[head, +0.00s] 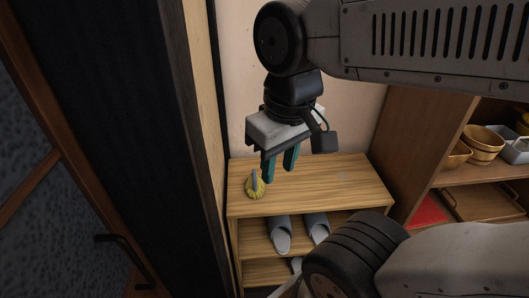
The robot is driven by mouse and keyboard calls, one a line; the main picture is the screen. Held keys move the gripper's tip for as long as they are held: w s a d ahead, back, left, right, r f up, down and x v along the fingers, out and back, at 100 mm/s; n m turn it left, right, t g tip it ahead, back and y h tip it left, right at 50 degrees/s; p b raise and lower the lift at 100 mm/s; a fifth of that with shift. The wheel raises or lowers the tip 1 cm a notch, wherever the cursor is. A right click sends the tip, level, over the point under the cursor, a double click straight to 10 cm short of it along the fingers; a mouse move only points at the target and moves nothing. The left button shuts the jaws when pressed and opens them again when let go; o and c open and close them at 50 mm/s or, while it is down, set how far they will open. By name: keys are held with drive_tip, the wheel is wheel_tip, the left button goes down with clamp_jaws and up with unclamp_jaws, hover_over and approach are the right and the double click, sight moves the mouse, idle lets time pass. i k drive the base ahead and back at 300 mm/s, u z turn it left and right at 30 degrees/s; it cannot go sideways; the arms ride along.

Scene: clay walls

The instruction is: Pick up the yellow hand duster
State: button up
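The yellow hand duster (255,188) lies on the wooden top of a low shoe shelf, near its left front edge. Its yellow head faces the front, and a grey handle sticks up at its back. My gripper (279,178) hangs above the shelf top with its teal fingers pointing down, a little to the right of the duster. The fingers are apart with nothing visible between them. They look clear of the duster.
The shoe shelf (316,206) holds grey slippers (281,235) on its lower boards. Its top is otherwise clear. A dark door frame stands close at left. At right, a brown shelf holds wooden bowls (482,145), a grey basket (515,150) and a red item (428,209).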

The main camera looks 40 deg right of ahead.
sight(255, 186)
drive_tip(key=u, duration=1.65)
drive_tip(key=k, duration=0.75)
drive_tip(key=z, duration=1.75)
drive_tip(key=i, duration=0.5)
drive_tip(key=u, duration=0.1)
